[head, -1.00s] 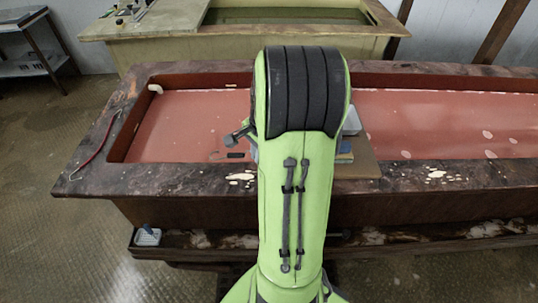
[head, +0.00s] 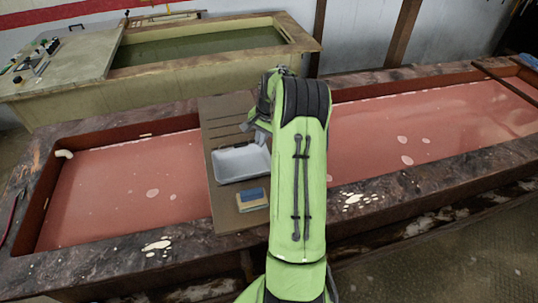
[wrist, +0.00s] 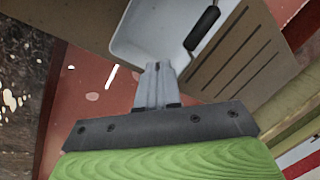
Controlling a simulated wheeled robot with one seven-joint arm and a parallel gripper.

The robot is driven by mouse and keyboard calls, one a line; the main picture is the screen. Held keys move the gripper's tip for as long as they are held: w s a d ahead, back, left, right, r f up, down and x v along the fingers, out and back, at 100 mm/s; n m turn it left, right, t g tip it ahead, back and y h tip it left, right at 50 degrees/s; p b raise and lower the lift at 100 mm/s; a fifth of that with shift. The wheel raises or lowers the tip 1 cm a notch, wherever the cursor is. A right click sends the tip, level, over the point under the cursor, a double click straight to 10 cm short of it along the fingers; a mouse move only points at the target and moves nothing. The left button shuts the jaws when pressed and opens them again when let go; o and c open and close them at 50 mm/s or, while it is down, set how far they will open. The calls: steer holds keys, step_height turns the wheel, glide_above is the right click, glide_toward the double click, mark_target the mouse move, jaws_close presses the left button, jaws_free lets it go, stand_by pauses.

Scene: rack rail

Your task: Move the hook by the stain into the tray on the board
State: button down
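A thin red hook (head: 12,216) lies on the left end of the trough rim, cut by the picture's left edge in the head view. A pale stain (head: 157,246) marks the front rim. The pale grey tray (head: 240,163) sits on the brown board (head: 222,195), which lies across the trough. The tray also shows in the wrist view (wrist: 150,30), with a black rod-like piece (wrist: 203,28) at its side; I cannot tell if this belongs to it. My gripper (wrist: 158,68) has its fingers together, with nothing visible between them, in front of the tray.
A blue and yellow sponge (head: 252,199) lies on the board in front of the tray. The trough holds reddish liquid (head: 120,185). Another stain (head: 360,200) is on the front rim at right. A second tank (head: 200,50) stands behind.

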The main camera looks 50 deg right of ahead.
mark_target(260, 165)
steer(key=x, duration=0.3)
steer(key=s+x, duration=0.1)
steer(key=x, duration=0.2)
steer(key=s+x, duration=0.1)
steer(key=x, duration=0.3)
steer(key=shift+d+f, duration=0.1)
steer(key=shift+f, duration=0.05)
steer(key=c, duration=1.3)
jaws_free()
steer(key=shift+c, duration=0.2)
steer(key=v, duration=1.2)
steer(key=s+a+r+n+h, duration=0.1)
steer(key=a+r+n, duration=0.3)
steer(key=a+r, duration=0.6)
steer(key=s+a+r+n+h, duration=0.15)
steer(key=a+r+n, duration=0.3)
steer(key=a, duration=0.85)
steer(key=s+a+r+n+t+y, duration=0.1)
steer(key=s+a+n+t+y, duration=0.1)
steer(key=s+a+n, duration=0.5)
steer(key=s+a+t, duration=0.1)
steer(key=s+a, duration=0.4)
steer(key=s, duration=0.4)
